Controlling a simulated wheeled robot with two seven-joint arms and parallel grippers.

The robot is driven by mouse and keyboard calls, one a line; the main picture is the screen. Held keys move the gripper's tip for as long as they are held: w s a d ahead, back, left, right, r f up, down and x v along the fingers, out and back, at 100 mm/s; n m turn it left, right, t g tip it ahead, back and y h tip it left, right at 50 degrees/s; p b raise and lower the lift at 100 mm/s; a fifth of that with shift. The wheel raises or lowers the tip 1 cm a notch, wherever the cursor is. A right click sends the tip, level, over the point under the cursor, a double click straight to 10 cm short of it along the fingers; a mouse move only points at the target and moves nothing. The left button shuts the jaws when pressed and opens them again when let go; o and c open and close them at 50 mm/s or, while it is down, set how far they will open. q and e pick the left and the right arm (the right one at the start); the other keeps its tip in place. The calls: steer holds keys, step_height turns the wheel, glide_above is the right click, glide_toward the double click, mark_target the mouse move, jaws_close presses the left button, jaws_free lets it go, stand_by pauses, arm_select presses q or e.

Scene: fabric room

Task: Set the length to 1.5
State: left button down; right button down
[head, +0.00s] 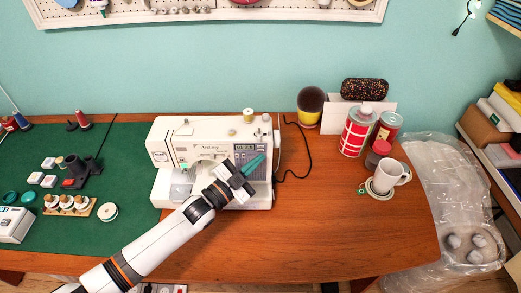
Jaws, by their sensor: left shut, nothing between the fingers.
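The white sewing machine (190,134) stands on the wooden table against the wall, near the middle of the head view. Its small display (245,147) is on the right side of its front, above a panel of buttons; the digits are too small to read surely. My left gripper (255,164) is shut and empty, with its teal fingers pointing up and right over the button panel. The fingers and wrist hide part of the panel and the lower right of the machine. I cannot tell whether the fingertips touch a button. My right gripper is not in view.
A green cutting mat (112,215) with spools and small parts covers the left of the table (330,235). The front right tabletop is clear.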

arm_select(q)
steer(key=shift+w, duration=0.1)
stand_by(0.3)
steer(key=shift+w, duration=0.35)
steer(key=shift+w+b, duration=0.25)
steer(key=shift+b, duration=0.15)
stand_by(0.4)
steer(key=shift+s, duration=0.1)
steer(key=shift+s+p, duration=0.4)
steer(key=shift+s, duration=0.25)
steer(key=shift+w, duration=0.15)
steer(key=shift+w, duration=0.35)
steer(key=shift+w+b, duration=0.15)
steer(key=shift+b, duration=0.15)
stand_by(0.7)
steer(key=shift+s+p, duration=0.35)
steer(key=shift+s, duration=0.3)
